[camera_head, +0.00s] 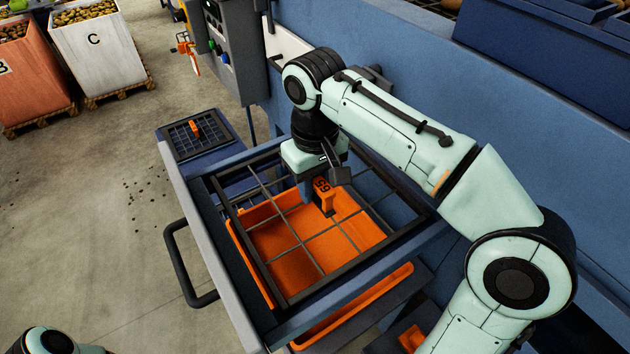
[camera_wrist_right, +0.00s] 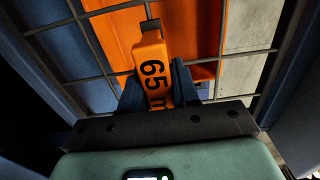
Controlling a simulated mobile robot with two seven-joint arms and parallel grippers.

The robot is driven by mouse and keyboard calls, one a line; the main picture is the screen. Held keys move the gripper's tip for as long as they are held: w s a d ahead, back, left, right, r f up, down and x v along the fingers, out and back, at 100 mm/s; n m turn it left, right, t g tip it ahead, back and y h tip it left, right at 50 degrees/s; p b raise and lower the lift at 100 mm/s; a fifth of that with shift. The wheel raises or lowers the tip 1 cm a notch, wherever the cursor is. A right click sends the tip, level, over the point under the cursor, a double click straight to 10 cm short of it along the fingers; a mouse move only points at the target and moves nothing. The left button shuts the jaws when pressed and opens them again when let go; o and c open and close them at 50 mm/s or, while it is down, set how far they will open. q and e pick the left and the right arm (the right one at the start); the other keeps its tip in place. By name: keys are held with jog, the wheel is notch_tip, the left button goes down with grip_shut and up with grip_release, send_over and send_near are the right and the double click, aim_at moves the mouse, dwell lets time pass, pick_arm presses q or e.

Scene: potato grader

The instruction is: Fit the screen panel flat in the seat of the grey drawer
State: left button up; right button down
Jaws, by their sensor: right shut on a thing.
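The screen panel (camera_head: 308,238) is a dark square frame with a wire grid and an orange handle (camera_head: 324,197) marked 65. It lies over the grey drawer (camera_head: 213,240), roughly in line with its walls. I cannot tell whether it rests in the seat or hangs slightly above it. My right gripper (camera_head: 318,188) is above the panel and shut on the orange handle. The right wrist view shows the handle (camera_wrist_right: 153,60) between the dark blue fingers, with grid wires behind it. My left gripper is out of view; a piece of my left arm shows at bottom left.
An orange tray (camera_head: 290,268) shows beneath the grid. A smaller screen with an orange handle (camera_head: 194,128) lies on a blue stand at the left. The drawer's black pull handle (camera_head: 178,265) sticks out left. A blue machine wall (camera_head: 400,75) stands behind. The floor at left is mostly clear.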

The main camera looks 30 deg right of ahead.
jog(key=shift+f, duration=0.1)
jog(key=c, duration=0.8)
grip_release()
jog(key=shift+o, duration=0.2)
jog(key=r, duration=0.6)
jog(key=shift+w+r, duration=0.1)
jog(key=shift+w, duration=0.1)
jog(key=shift+s+r, duration=0.25)
jog(key=shift+r, duration=0.4)
